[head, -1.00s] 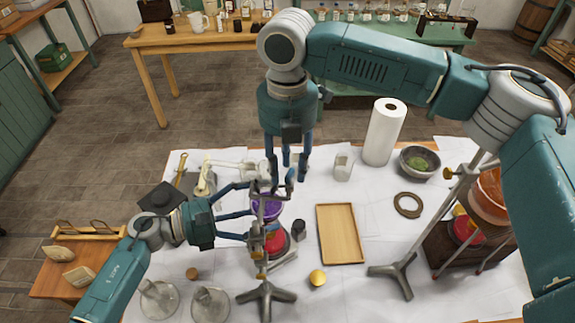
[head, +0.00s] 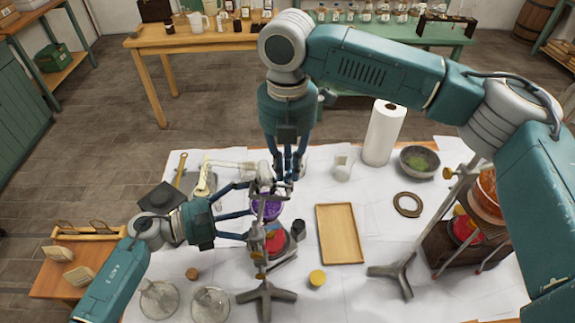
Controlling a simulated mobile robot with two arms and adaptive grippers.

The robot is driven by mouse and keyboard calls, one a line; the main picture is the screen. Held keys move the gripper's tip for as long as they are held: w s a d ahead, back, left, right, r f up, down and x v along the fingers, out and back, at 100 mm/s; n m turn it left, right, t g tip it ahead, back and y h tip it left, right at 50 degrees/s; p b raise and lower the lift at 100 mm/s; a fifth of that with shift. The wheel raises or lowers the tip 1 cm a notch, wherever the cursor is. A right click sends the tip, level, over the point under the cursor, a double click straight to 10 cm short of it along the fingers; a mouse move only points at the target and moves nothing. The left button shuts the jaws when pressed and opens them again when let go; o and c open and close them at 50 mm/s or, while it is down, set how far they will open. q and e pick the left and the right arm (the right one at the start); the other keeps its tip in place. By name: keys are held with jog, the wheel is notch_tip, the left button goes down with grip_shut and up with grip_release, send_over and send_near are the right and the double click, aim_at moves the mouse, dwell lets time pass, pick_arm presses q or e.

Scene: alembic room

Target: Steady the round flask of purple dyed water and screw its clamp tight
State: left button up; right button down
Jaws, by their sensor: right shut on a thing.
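The round flask of purple dyed water (head: 268,208) is held on a metal stand (head: 266,292) above a red base. Its clamp (head: 263,188) is at the neck, partly hidden by the fingers. My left gripper (head: 252,212) comes in from the left with its fingers spread apart beside the flask; whether they touch the glass I cannot tell. My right gripper (head: 289,178) points down from above, its fingers shut on the clamp screw just right of the flask's neck. The screw itself is mostly hidden between the fingertips.
A wooden tray (head: 340,234), a yellow lid (head: 317,278) and a small dark cup (head: 298,230) are close on the right. A second stand (head: 403,275) with an orange flask (head: 487,190) is farther right. Glass flasks (head: 210,303) stand at the front left.

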pick_arm(q)
jog(key=shift+s+f, duration=0.1)
jog(key=shift+s, duration=0.05)
pick_arm(e)
jog(key=m, duration=0.4)
jog(key=shift+w, duration=0.1)
pick_arm(q)
jog(key=shift+d, duration=0.1)
pick_arm(e)
jog(key=shift+w+d+m, duration=0.1)
jog(key=shift+m, duration=2)
jog(key=c, duration=1.7)
grip_release()
jog(key=shift+o, duration=0.2)
jog(key=shift+r, duration=4)
pick_arm(q)
jog(key=shift+f, duration=0.1)
jog(key=o, duration=0.4)
jog(key=shift+o, duration=0.6)
